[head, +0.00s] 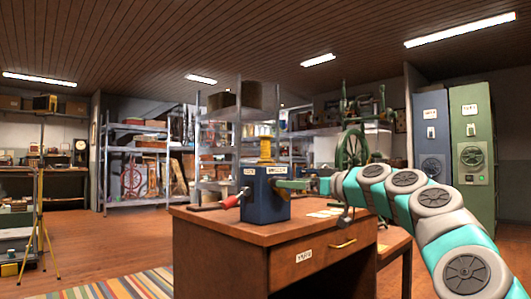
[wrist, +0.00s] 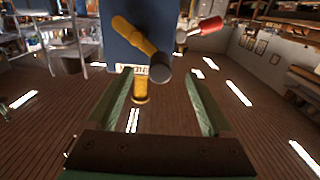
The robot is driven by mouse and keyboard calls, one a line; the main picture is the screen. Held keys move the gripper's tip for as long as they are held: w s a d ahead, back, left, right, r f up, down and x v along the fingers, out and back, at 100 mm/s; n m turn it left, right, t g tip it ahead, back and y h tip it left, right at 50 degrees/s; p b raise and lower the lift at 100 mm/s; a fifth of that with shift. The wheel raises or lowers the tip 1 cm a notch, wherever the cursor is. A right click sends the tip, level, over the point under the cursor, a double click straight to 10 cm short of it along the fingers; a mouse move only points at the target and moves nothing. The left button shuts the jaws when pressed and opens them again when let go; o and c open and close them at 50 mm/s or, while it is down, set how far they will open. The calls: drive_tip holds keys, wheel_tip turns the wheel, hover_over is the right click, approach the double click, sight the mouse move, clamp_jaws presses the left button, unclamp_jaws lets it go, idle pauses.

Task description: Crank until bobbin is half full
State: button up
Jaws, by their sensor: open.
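A blue winder box (head: 265,194) stands on the wooden desk, with a yellow bobbin (head: 265,150) upright on top. A crank with a red handle (head: 230,202) sticks out at its left. The blue box (wrist: 125,35), a yellow dark-ended cylinder (wrist: 140,48) and the red handle (wrist: 211,25) lie ahead. How full the bobbin is cannot be told.
The desk (head: 225,255) has a drawer with a yellow handle and papers on top. A green wheel (head: 352,150) stands behind it. Green and blue lockers (head: 473,150) stand at the right. Shelves line the back. A yellow tripod (head: 40,210) and open floor are at the left.

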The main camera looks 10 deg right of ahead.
drive_tip(key=shift+v, duration=2.2)
